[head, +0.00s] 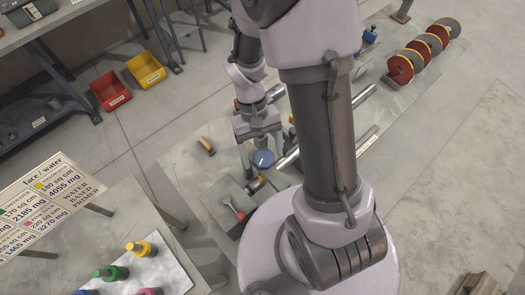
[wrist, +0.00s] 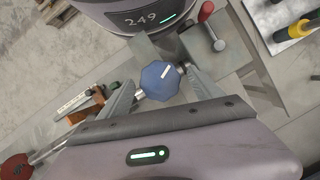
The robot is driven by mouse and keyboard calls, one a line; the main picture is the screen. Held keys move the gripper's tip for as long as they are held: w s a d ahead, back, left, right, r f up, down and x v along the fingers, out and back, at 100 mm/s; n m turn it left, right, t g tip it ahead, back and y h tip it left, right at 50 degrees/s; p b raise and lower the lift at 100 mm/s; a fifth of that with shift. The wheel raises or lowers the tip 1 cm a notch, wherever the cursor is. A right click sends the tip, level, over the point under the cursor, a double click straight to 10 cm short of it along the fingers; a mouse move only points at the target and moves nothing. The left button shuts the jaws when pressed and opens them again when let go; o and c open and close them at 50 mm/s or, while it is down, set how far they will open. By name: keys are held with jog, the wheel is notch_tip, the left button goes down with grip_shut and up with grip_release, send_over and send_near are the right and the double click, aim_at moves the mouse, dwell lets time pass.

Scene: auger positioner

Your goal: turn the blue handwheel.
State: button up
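The blue handwheel (head: 263,158) sits among metal parts on the grey bench, just below my gripper (head: 261,160) in the head view. In the wrist view the handwheel (wrist: 158,82) is a faceted blue knob with a white mark on its face and a metal shaft beside it. My gripper (wrist: 160,78) is open, with one finger on each side of the handwheel. Gaps seem to show between the fingers and the wheel; I cannot tell whether either finger touches it.
Red discs (head: 402,68) stand at the bench's far right. Paint bottles (head: 141,248) and a sign (head: 48,203) are at lower left. Bins (head: 110,91) stand on the floor.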

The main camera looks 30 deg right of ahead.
jog(key=p+v, duration=0.4)
jog(key=v, duration=1.3)
jog(key=shift+r, duration=0.25)
jog(key=shift+a, duration=0.1)
jog(key=s+a+n+t+h+p, duration=0.1)
jog(key=s+a+n+h, duration=0.15)
jog(key=a+n, duration=0.45)
jog(key=s+d+f+b, duration=0.1)
jog(key=d+f, duration=0.1)
jog(key=f, duration=0.3)
jog(key=s+d+f+n+b, duration=0.1)
jog(key=s+d+f, duration=0.1)
jog(key=f, duration=0.3)
jog(key=s+d+f+n+h+b, duration=0.1)
jog(key=d+f+b, duration=0.1)
jog(key=f, duration=0.4)
jog(key=shift+s+f, duration=0.1)
jog(key=shift+s, duration=0.05)
jog(key=shift+d, duration=0.1)
